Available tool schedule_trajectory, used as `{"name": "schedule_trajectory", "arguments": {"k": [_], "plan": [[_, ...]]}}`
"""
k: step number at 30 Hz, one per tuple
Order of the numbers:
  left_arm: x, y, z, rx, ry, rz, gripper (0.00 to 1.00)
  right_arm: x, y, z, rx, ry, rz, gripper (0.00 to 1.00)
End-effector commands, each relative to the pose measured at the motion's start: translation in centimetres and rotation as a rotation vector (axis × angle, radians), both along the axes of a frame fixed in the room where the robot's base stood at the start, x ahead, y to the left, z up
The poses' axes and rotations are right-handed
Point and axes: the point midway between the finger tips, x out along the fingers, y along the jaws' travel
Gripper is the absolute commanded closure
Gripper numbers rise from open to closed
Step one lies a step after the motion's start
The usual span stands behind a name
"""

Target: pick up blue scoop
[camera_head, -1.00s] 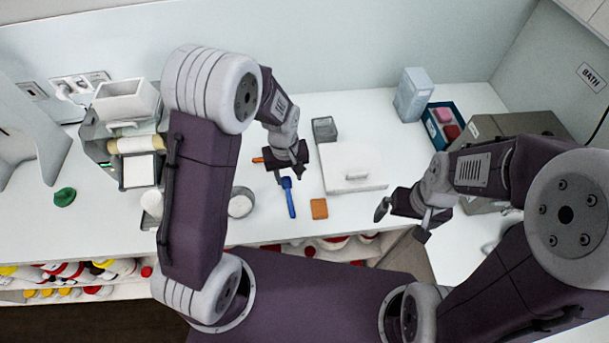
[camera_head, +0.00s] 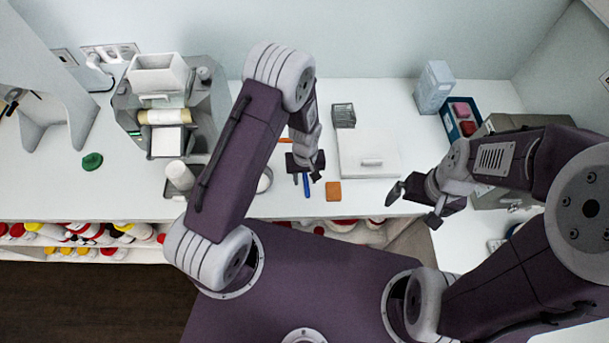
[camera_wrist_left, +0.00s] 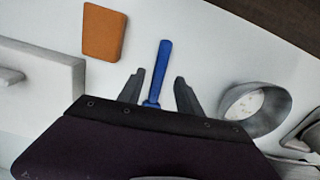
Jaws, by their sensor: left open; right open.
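The blue scoop (camera_head: 306,185) lies on the white counter, mostly hidden under my left gripper (camera_head: 306,172) in the head view. In the left wrist view the scoop's blue handle (camera_wrist_left: 162,68) points away from the gripper, and its near end lies between the two fingers. My left gripper, also in the left wrist view (camera_wrist_left: 162,92), is open with a finger on each side of the handle and a gap on both sides. I cannot tell its height above the counter. My right gripper (camera_head: 415,204) is open and empty, near the counter's front right.
An orange-brown block (camera_head: 333,191) lies right of the scoop; it also shows in the wrist view (camera_wrist_left: 104,32). A metal bowl (camera_wrist_left: 256,108) stands on the other side. A white lidded box (camera_head: 368,152) is behind. A green item (camera_head: 92,161) lies far left.

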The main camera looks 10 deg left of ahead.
Motion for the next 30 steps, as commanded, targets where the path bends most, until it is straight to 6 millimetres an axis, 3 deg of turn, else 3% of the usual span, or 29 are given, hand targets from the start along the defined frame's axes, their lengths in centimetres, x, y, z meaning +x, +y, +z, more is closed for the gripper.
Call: {"name": "schedule_trajectory", "arguments": {"k": [8,13,24,30], "plan": [[0.0,0.0,-0.6,-0.001,-0.001,0.0,0.58,0.0,0.0,0.0,0.0,0.0,0.0,0.0],[0.0,0.0,-0.6,-0.001,-0.001,0.001,1.0,0.0,0.0,0.0,0.0,0.0,0.0,0.0],[0.1,0.0,-0.4,0.0,-0.002,0.001,1.0,0.0,0.0,0.0,0.0,0.0,0.0,0.0],[0.2,0.0,1.7,-0.002,-0.007,0.001,1.0,0.0,0.0,-0.8,0.0,0.0,0.0,0.0]]}}
